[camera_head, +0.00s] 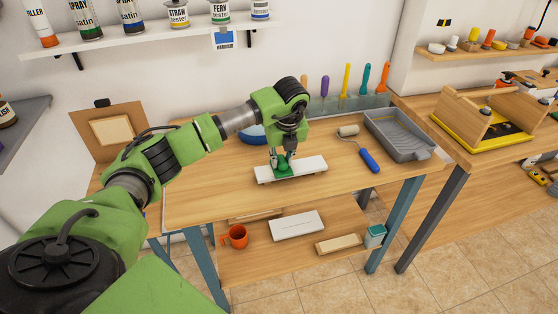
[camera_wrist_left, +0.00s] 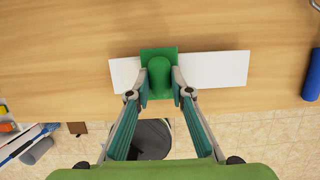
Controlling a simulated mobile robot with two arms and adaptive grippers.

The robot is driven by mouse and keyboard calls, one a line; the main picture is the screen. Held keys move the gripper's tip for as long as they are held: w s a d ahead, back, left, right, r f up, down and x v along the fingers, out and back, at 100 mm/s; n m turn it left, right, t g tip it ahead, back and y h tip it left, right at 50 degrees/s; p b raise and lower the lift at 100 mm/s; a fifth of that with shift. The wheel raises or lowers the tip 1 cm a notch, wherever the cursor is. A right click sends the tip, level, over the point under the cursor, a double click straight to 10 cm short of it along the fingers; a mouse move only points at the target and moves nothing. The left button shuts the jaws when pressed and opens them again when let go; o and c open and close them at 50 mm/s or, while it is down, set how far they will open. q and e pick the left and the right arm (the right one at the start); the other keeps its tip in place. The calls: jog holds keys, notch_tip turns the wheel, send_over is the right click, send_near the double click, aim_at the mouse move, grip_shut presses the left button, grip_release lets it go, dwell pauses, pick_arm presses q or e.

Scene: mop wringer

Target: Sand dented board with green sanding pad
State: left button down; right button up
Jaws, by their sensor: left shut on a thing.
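The green sanding pad (camera_head: 284,171) has a rounded green handle and a flat square base. My left gripper (camera_head: 282,156) is shut on that handle. In the left wrist view, my left gripper (camera_wrist_left: 160,83) has one finger on each side of the handle of the pad (camera_wrist_left: 158,52). The white board (camera_head: 309,166) lies flat near the front edge of the wooden table. The pad is over the middle of the board (camera_wrist_left: 215,69) and appears to touch it. Any dent is hidden or too small to tell. My right gripper is not in view.
A paint roller with a blue handle (camera_head: 369,160) and a grey tray (camera_head: 400,138) are to the right on the table. A blue bowl (camera_head: 252,134) is behind my arm. Another white board (camera_head: 297,225) and an orange mug (camera_head: 236,237) are on the lower shelf.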

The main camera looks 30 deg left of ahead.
pick_arm(q)
jog(key=shift+s+a+f, duration=0.15)
jog(key=shift+s+a, duration=0.9)
jog(key=shift+s, duration=0.25)
jog(key=shift+s+a, duration=1)
jog(key=shift+s, duration=0.15)
jog(key=shift+w+d+r+b, duration=0.15)
jog(key=shift+w+d+b, duration=0.05)
jog(key=shift+w+d, duration=0.45)
jog(key=shift+w+d+r+b, duration=0.1)
jog(key=shift+w+d+b, duration=0.1)
jog(key=shift+w+d, duration=0.4)
jog(key=shift+w+d+f+b, duration=0.1)
jog(key=shift+w+d+b, duration=0.1)
jog(key=shift+w+d, duration=0.35)
jog(key=shift+w+d+b, duration=0.15)
jog(key=shift+w+d, duration=0.1)
jog(key=shift+w, duration=0.45)
jog(key=shift+s+a, duration=0.1)
jog(key=shift+r+p, duration=2.15)
jog(key=shift+r, duration=1.45)
